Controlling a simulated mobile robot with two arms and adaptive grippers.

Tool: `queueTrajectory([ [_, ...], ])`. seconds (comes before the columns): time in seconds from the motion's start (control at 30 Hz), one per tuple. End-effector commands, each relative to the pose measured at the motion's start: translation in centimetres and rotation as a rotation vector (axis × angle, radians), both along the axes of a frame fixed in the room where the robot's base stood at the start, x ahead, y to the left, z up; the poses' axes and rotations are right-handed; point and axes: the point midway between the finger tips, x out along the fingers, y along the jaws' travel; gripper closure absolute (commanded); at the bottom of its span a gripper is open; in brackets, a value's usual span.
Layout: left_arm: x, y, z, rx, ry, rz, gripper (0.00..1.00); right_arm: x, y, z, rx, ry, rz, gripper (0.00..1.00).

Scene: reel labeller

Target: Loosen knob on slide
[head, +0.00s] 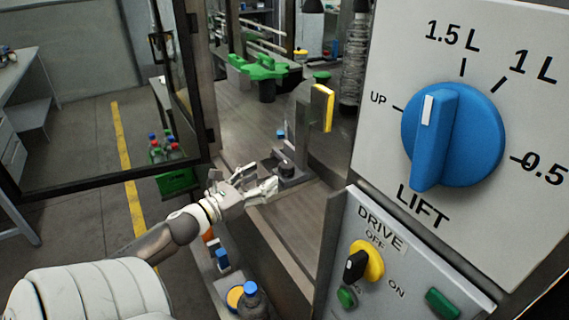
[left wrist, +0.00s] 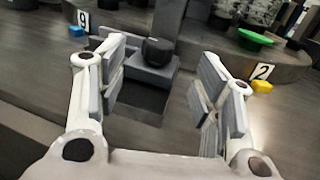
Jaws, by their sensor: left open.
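The slide (head: 291,177) is a grey block on the machine's table, with a small black knob (head: 287,167) on top. In the left wrist view the black knob (left wrist: 157,51) sits on the grey slide (left wrist: 140,75), just beyond and between my fingers. My left gripper (head: 268,186) is open and empty, beside the slide on its near left side. The same left gripper (left wrist: 164,90) shows in the wrist view with its fingers spread wide; the knob looks apart from both. My right gripper is in neither view.
A control panel (head: 375,20) with a large blue dial (head: 455,135) and a drive switch (head: 363,262) stands at the right. An open framed door (head: 100,180) is at the left. A green star wheel (head: 265,75) is farther back.

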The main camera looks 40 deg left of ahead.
Motion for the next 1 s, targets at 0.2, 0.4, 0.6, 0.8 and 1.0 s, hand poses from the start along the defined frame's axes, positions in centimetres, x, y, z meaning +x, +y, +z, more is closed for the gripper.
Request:
queueTrajectory([
  [0.2, 3.1, -0.1, 0.3, -0.002, -0.002, 0.000, 0.40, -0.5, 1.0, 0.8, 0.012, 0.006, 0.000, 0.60],
  [0.4, 5.7, -0.2, 0.3, -0.002, -0.002, 0.000, 0.40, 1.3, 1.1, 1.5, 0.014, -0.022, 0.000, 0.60],
  [0.6, 7.5, -0.3, 0.2, -0.003, -0.001, 0.000, 0.40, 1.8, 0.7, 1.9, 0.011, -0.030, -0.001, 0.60],
  [0.8, 8.4, -0.3, 0.0, -0.003, 0.001, 0.000, 0.40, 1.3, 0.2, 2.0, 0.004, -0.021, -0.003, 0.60],
  [1.0, 8.5, -0.3, 0.0, -0.003, 0.001, 0.000, 0.40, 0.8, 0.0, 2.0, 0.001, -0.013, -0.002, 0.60],
])
